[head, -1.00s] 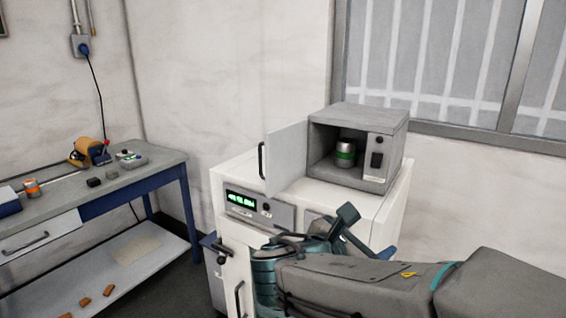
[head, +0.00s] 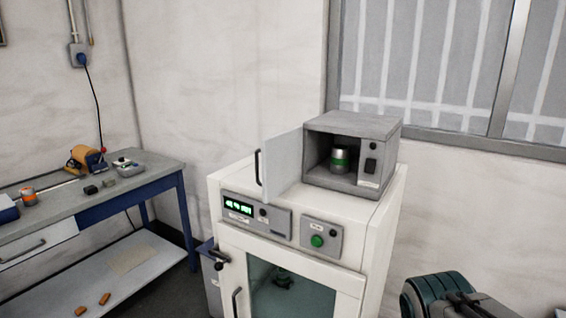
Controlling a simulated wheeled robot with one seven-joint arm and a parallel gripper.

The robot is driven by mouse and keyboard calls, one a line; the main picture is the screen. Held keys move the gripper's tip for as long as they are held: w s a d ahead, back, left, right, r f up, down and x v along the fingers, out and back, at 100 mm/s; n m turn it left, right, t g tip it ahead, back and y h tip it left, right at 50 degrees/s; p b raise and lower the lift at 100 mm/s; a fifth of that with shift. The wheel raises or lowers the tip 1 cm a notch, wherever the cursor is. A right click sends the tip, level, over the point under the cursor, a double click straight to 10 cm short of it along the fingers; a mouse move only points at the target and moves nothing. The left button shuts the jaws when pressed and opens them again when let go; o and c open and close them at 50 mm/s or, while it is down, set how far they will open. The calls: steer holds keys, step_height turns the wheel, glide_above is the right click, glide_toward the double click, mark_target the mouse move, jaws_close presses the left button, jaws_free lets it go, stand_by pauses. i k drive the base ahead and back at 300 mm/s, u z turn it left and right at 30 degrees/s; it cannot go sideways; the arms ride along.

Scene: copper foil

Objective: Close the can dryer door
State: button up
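The can dryer (head: 353,124) is a small grey box on top of a white cabinet. Its door (head: 284,165) stands open, swung out to the left of the opening, with a dark vertical handle (head: 258,167) at its free edge. A can with a green band (head: 340,158) stands upright inside the dryer. Part of my arm shows at the bottom right, well below and right of the dryer and apart from the door. My gripper's fingers are not in view.
The white cabinet (head: 385,225) has a panel with a green display (head: 239,207), a green button (head: 317,241) and a glass front. A workbench (head: 120,190) with several small items stands at the left. The space in front of the dryer door is clear.

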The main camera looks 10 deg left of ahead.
mark_target(282, 152)
steer(key=u, duration=2.05)
steer(key=i, duration=1.8)
steer(key=z, duration=2.8)
steer(key=k, duration=0.5)
steer(key=u, duration=0.65)
steer(key=i, duration=0.4)
steer(key=u, duration=0.05)
